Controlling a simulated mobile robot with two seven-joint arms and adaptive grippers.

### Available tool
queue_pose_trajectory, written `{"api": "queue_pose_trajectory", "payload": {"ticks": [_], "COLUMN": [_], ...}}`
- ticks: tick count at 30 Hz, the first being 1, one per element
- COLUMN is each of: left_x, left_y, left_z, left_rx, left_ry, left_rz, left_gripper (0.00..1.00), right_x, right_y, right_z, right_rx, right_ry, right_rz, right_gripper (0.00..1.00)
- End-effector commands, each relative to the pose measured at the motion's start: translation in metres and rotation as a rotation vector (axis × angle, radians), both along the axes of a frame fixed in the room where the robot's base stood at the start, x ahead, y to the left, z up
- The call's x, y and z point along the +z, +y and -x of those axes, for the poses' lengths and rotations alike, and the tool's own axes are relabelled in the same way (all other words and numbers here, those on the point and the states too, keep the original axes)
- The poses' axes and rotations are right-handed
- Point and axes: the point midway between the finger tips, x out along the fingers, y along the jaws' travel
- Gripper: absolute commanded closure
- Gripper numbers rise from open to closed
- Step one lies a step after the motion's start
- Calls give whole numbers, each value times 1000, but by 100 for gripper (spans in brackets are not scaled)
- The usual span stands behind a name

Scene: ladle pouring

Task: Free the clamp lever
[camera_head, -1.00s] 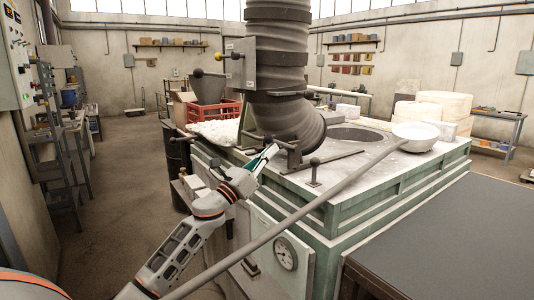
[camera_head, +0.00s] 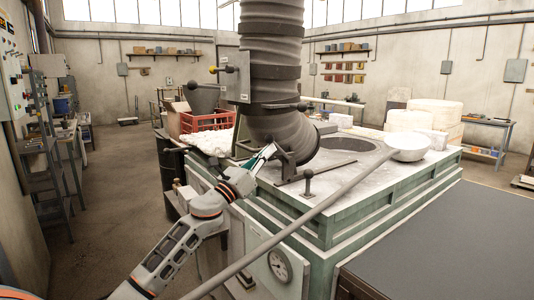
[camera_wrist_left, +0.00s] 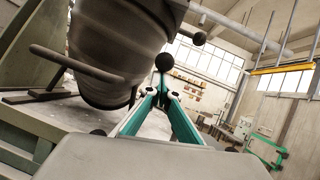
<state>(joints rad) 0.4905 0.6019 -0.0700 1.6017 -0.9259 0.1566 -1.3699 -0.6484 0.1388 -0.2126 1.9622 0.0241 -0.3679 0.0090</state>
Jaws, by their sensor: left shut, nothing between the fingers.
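My left gripper (camera_head: 273,147) is at the foot of the dark ribbed duct (camera_head: 272,60), above the furnace top. In the left wrist view its teal fingers (camera_wrist_left: 163,95) come together at the tips and hold nothing. A lever with a black ball knob (camera_wrist_left: 163,62) stands just beyond the tips; I cannot tell whether they touch. Another dark bar lever (camera_wrist_left: 80,64) crosses in front of the duct at the left. In the head view an upright lever with a black ball (camera_head: 308,174) stands on the furnace top. Which is the clamp lever is unclear. My right gripper is out of view.
A long-handled ladle (camera_head: 408,146) has its bowl on the furnace's right, its handle crossing toward the front left. The furnace (camera_head: 330,228) has a round opening (camera_head: 345,144). A red crate (camera_head: 205,121) is behind. A dark flat surface (camera_head: 450,240) is at front right.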

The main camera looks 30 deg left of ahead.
Motion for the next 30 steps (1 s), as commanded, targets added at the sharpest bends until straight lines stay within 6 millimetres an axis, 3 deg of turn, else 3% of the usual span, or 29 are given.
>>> {"api": "queue_pose_trajectory", "payload": {"ticks": [1,13,30], "left_x": [9,5,-48], "left_y": [3,5,22], "left_z": [1,12,90], "left_rx": [4,5,1], "left_ry": [-13,-15,0], "left_rz": [1,1,2], "left_gripper": [100,100,100], "right_x": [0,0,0], "right_y": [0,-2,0], "right_z": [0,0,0], "right_rx": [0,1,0], "right_ry": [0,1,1], "right_rz": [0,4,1], "right_gripper": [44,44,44]}}
